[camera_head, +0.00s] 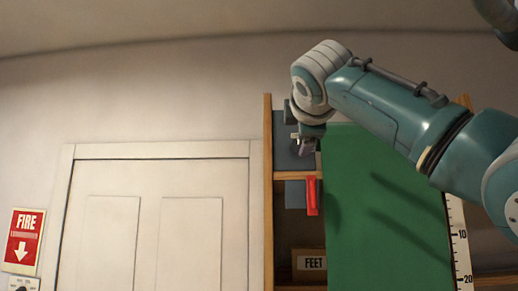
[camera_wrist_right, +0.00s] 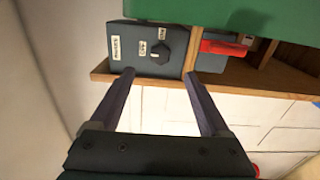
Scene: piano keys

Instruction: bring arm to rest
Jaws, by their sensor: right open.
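My right arm (camera_head: 385,100) comes in from the right in the head view, raised in front of a wooden shelf. My right gripper (camera_head: 304,145) is small there and hangs before the upper shelf compartment. In the right wrist view, my right gripper (camera_wrist_right: 160,75) is open, with its two dark fingers wide apart and nothing between them. The fingertips point toward the wooden shelf edge (camera_wrist_right: 150,80) and a grey box with a knob (camera_wrist_right: 155,48). I cannot tell whether they touch it. My left gripper is not in view.
A green board (camera_head: 385,220) covers the shelf's right part. A red handle (camera_head: 312,196) sits on a grey box, and a box labelled FEET (camera_head: 311,263) stands below. A white door (camera_head: 155,220) and a fire sign (camera_head: 22,240) are at left. The space before the door looks clear.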

